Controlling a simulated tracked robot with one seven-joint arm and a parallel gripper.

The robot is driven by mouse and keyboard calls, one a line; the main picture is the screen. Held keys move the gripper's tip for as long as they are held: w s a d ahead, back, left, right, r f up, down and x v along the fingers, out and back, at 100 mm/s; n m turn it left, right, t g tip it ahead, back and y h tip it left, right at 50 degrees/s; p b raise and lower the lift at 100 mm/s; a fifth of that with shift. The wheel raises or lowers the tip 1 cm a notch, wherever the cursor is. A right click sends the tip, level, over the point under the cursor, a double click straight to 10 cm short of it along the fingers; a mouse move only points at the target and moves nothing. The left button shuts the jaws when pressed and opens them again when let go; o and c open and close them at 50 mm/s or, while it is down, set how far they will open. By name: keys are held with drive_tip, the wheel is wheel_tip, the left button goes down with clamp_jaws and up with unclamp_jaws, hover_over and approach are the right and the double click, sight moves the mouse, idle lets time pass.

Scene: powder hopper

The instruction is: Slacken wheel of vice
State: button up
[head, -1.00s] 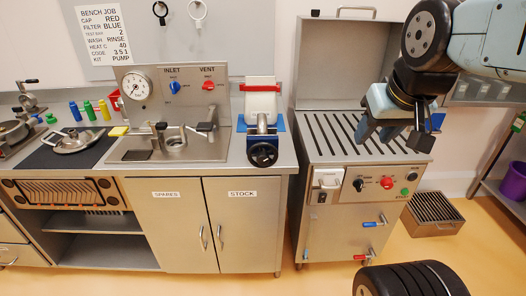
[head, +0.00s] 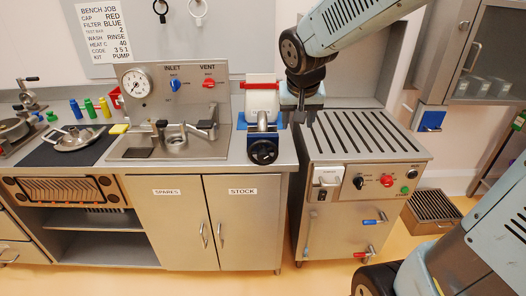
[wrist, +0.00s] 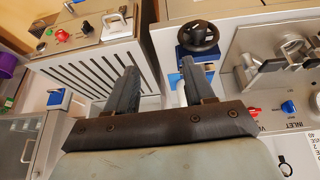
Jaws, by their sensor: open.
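The vice (head: 262,120) stands on the bench near its right end, with a blue base and a pale block at its top. Its black handwheel (head: 262,152) faces the front of the bench. The wheel also shows in the wrist view (wrist: 198,36), beyond my fingertips and nearer the right finger. My gripper (head: 299,118) is open and empty, just right of the vice and above the gap between bench and slotted cabinet. In the wrist view its two fingers (wrist: 158,78) are spread apart, with nothing between them. The fingers do not appear to touch the wheel.
A gauge panel (head: 180,90) with inlet and vent valves stands left of the vice. The floor before the bench is clear.

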approach(263, 156)
drive_tip(key=shift+y, duration=0.4)
drive_tip(key=x, duration=0.9)
drive_tip(key=shift+w+d+f, duration=0.15)
drive_tip(key=shift+d+f, duration=0.15)
drive_tip(key=shift+d, duration=0.1)
drive_tip(key=shift+c, duration=0.5)
drive_tip(key=c, duration=0.6)
drive_tip(key=shift+d, duration=0.25)
drive_tip(key=shift+c, duration=0.4)
drive_tip(key=shift+a+g, duration=0.15)
drive_tip(key=shift+g, duration=0.15)
drive_tip(key=shift+a, duration=0.1)
drive_tip(key=shift+h, duration=0.3)
